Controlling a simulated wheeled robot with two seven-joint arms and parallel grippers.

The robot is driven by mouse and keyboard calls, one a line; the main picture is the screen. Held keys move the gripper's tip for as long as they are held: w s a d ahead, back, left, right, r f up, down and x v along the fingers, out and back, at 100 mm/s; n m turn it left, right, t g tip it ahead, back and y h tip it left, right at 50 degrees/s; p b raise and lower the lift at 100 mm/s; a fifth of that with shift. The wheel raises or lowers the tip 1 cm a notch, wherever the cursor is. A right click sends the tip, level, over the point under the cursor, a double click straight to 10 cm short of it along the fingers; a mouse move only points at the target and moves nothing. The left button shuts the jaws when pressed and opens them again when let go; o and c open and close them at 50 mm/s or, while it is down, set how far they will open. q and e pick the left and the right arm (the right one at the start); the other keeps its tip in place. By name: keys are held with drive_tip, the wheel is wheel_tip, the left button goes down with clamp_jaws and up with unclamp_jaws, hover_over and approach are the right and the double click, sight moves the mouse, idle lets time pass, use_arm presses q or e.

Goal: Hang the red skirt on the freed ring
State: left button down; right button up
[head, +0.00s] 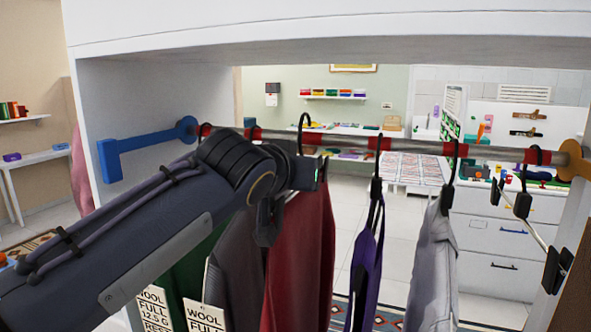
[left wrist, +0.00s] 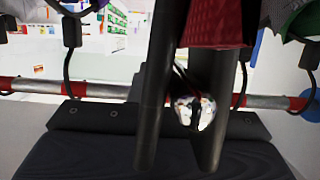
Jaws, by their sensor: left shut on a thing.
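The red skirt (head: 303,255) hangs below the rail (head: 340,139), with its black hook (head: 301,133) rising above the rail in front of a red ring. I cannot tell whether the hook rests on the rail. My left gripper (head: 290,180) is at the top of the skirt and shut on its hanger; the grip itself is mostly hidden. In the left wrist view the fingers (left wrist: 180,150) cross the rail, with red cloth (left wrist: 215,22) beside them. Other red rings (head: 378,145) are spaced along the rail. My right gripper is out of view.
Green (head: 195,265) and grey (head: 235,265) tagged garments hang left of the skirt. A purple garment (head: 367,265), a pale grey one (head: 433,265) and an empty clip hanger (head: 522,205) hang right. A blue bracket (head: 147,146) is at the rail's left end.

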use_arm(q)
drive_tip(key=shift+w+d+p, duration=0.25)
drive_tip(key=shift+w+p, duration=0.15)
drive_tip(key=shift+w, duration=0.35)
drive_tip(key=shift+w+d+p, duration=0.25)
drive_tip(key=shift+w+p, duration=0.2)
drive_tip(key=shift+w, duration=0.3)
drive_tip(key=shift+w+d+p, duration=0.25)
drive_tip(key=shift+w+p, duration=0.15)
drive_tip(key=shift+w, duration=0.35)
drive_tip(key=shift+f, duration=0.2)
drive_tip(key=shift+f+b, duration=1.3)
drive_tip(key=shift+b, duration=0.2)
drive_tip(key=shift+f+b, duration=0.45)
drive_tip(key=shift+b, duration=0.05)
drive_tip(key=c, duration=1.3)
unclamp_jaws()
drive_tip(key=shift+o, duration=0.2)
